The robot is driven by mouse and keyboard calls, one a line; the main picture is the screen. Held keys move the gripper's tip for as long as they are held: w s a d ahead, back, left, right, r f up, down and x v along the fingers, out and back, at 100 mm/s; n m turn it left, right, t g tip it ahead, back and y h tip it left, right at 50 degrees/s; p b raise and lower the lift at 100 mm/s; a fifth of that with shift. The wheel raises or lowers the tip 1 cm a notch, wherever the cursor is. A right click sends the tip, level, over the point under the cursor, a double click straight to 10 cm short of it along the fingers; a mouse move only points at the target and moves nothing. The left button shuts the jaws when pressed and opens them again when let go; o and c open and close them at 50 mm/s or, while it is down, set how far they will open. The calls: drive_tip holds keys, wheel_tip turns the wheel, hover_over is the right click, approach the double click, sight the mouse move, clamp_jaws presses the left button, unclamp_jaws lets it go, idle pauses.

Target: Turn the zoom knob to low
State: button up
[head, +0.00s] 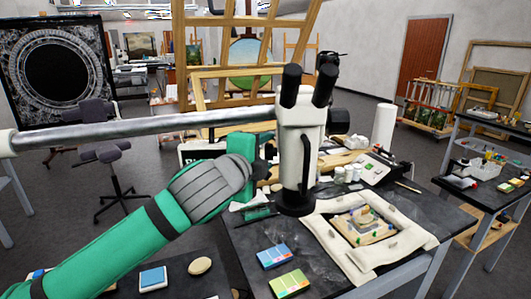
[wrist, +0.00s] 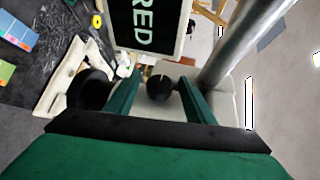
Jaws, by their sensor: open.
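The white stereo microscope (head: 298,150) with black eyepieces hangs on a grey metal boom over the black table. In the wrist view, a small round dark knob (wrist: 160,86) with a pale line on it sits on the microscope's white body (wrist: 158,106), between my finger tips. I cannot read any zoom marking. A larger black knob or cylinder (wrist: 90,88) lies left of my left finger. My gripper (wrist: 160,78) is open, one green finger on each side of the small knob; contact is not clear. In the head view my gripper (head: 268,157) is at the microscope's left side, its fingertips hard to make out.
The metal boom (head: 150,127) runs close to my wrist; it also shows in the wrist view (wrist: 235,50). A black sign lettered "RED" (wrist: 146,22) stands beyond the fingers. A padded tray with a gilt fragment (head: 368,222) lies below right. Colour cards (head: 274,256) lie in front.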

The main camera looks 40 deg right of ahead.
drive_tip(key=v, duration=1)
drive_tip(key=shift+a, duration=0.1)
